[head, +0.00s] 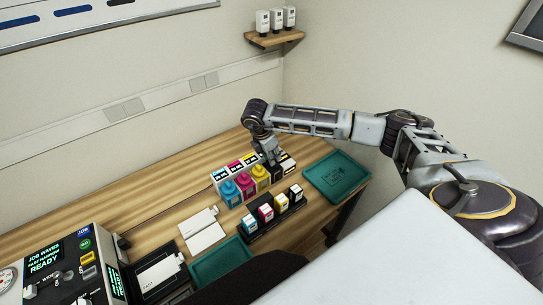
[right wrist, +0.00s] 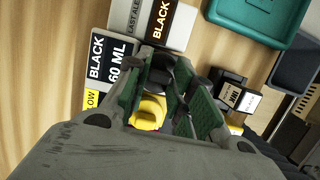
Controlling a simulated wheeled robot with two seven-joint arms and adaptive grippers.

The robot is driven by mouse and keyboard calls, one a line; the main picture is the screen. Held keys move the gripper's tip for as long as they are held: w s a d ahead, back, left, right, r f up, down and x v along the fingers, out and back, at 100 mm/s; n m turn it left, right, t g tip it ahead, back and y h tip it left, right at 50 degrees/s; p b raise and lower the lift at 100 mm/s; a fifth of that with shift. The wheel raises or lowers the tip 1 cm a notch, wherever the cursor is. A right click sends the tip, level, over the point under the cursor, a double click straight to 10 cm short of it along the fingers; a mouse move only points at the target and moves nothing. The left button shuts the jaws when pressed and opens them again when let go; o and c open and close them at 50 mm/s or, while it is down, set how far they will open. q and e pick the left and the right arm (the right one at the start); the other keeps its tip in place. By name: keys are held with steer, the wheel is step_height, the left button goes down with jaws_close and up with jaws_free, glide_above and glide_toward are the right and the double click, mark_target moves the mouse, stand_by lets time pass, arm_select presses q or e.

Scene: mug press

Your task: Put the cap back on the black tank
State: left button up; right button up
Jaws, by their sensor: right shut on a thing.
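My right gripper (head: 272,160) is over the far end of the row of tanks on the wooden counter. In the right wrist view its green-padded jaws (right wrist: 170,90) are shut on a dark piece (right wrist: 160,75), which looks like the black cap; its outline is partly hidden. The black tank (head: 287,163) is by the gripper, partly covered by it. Its label, "BLACK 60 ML", shows in the right wrist view (right wrist: 108,60). The yellow tank (head: 261,177) stands beside it; a yellow part (right wrist: 149,108) shows between or behind the jaws. My left gripper is not in view.
Magenta (head: 246,185) and cyan (head: 230,193) tanks continue the row to the left. Several small ink cartons stand in a dark rack (head: 272,223) in front. A teal tray (head: 336,177) lies to the right, another teal tray (head: 220,262) in front. A control panel (head: 62,265) is at left.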

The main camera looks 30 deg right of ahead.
steer(key=o, duration=0.9)
steer(key=o, duration=0.5)
steer(key=shift+r, duration=0.2)
steer(key=shift+r+p, duration=1.65)
steer(key=shift+r, duration=1.7)
